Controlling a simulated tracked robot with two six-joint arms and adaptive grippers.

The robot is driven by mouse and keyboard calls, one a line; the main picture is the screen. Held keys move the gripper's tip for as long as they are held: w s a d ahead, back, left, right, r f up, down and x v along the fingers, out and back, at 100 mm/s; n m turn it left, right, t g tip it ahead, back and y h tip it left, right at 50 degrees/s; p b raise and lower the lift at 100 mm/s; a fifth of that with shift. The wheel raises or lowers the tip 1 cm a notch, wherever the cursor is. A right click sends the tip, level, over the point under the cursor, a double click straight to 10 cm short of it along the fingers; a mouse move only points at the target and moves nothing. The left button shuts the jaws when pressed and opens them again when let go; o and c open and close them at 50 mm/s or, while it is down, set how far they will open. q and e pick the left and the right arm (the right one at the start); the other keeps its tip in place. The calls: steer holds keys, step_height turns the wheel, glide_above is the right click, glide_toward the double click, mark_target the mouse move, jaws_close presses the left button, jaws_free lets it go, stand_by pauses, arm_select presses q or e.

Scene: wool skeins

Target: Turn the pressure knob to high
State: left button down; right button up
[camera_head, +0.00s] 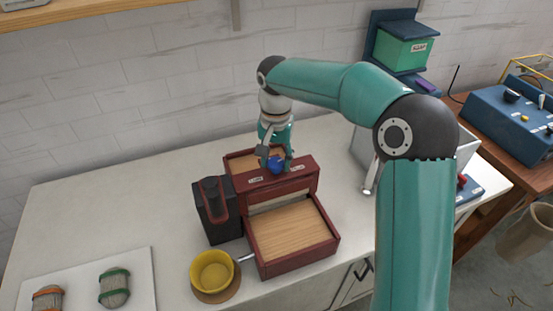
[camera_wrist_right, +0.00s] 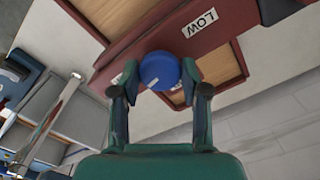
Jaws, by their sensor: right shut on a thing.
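The pressure knob (camera_head: 276,165) is a blue round knob on the upright dark red panel (camera_head: 300,178) across the middle of a red wooden press. My right gripper (camera_head: 275,158) reaches down from above and is shut on it. In the right wrist view the blue knob (camera_wrist_right: 160,71) sits between the two fingertips of the gripper (camera_wrist_right: 160,82). A white label reading LOW (camera_wrist_right: 200,22) is on the panel to one side, and a second label (camera_wrist_right: 117,79) is on the other side, partly hidden by a finger. No pointer mark shows on the knob. My left gripper is not in view.
A dark box (camera_head: 217,222) stands against the press's left side. A yellow cup (camera_head: 212,271) is at the front. Wool skeins (camera_head: 114,288) lie on a white board at the front left. The counter's left part is clear. A blue device (camera_head: 505,115) stands at right.

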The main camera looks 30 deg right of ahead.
mark_target(276, 162)
steer(key=shift+w+r+m, duration=0.1)
steer(key=shift+m, duration=1)
steer(key=o, duration=1.1)
steer(key=shift+o, duration=0.2)
step_height(276, 162, up, 12)
